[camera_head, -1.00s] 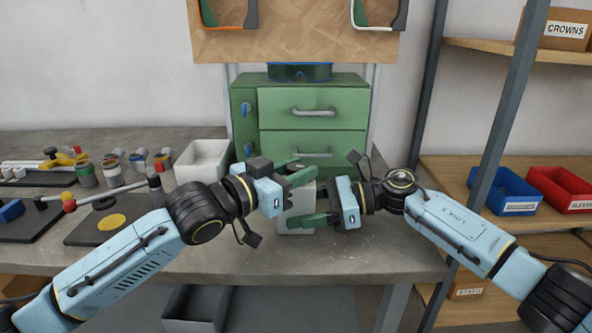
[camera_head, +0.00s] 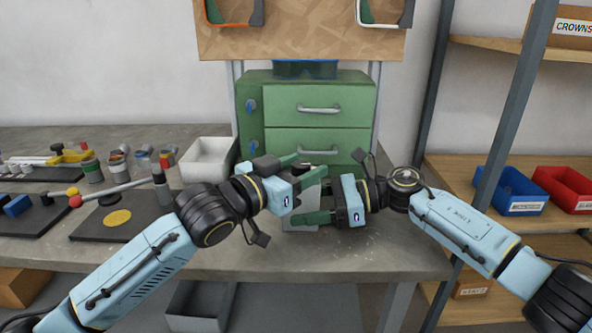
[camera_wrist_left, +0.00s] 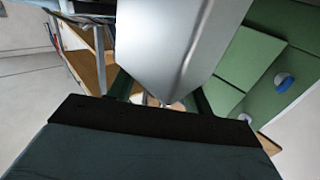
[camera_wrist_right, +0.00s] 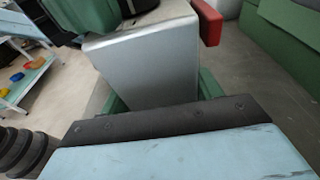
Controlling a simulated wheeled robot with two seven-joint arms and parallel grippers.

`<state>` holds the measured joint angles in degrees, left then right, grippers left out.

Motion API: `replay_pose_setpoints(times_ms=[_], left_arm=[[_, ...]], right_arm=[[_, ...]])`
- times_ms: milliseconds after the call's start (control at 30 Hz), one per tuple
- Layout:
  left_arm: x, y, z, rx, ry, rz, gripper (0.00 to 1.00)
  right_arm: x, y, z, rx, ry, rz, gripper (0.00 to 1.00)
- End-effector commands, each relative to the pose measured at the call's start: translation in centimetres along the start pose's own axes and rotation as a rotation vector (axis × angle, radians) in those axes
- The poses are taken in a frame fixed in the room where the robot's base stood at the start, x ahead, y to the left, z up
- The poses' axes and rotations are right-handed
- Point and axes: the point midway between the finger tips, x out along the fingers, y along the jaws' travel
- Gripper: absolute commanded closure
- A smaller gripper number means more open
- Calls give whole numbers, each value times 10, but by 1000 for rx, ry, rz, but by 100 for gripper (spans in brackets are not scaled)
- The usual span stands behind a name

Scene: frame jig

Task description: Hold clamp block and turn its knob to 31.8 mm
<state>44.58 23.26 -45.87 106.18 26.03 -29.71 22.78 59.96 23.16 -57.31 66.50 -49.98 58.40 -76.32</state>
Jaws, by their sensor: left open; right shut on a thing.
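The clamp block is a silver-grey block (camera_head: 302,222) at the front of the bench, partly covered by both hands. In the right wrist view the block (camera_wrist_right: 145,65) fills the space between the fingers, with a red piece (camera_wrist_right: 208,22) at its side and a dark round part on top. My right gripper (camera_head: 318,204) is shut on the block from the right. My left gripper (camera_head: 303,170) is open at the block's top, its fingers on either side of a dark part that looks like the knob. A grey surface (camera_wrist_left: 180,40) fills much of the left wrist view. No scale reading is legible.
A green drawer cabinet (camera_head: 318,107) stands behind the grippers, with a white bin (camera_head: 208,158) to its left. Black boards with jigs and a yellow disc (camera_head: 117,217) lie on the left bench. A shelf post (camera_head: 500,120) stands at right. The bench front right is clear.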

Motion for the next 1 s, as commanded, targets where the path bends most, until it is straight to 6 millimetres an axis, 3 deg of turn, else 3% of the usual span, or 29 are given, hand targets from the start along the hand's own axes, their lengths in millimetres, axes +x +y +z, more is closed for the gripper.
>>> replay_pose_setpoints(times_ms=[167, 633, 800, 1000], left_arm=[[-15, -1, 1, 0, -1, -2, 49], [-104, 0, 1, -1, -2, -1, 49], [-118, 0, 0, -1, -1, 0, 49], [-120, 1, 0, -1, 0, 1, 49]], right_arm=[[0, 0, 0, 1, 0, 1, 59], [0, 0, 0, 1, 0, 2, 59], [0, 0, 0, 1, 0, 2, 59], [0, 1, 0, 1, 0, 2, 59]])
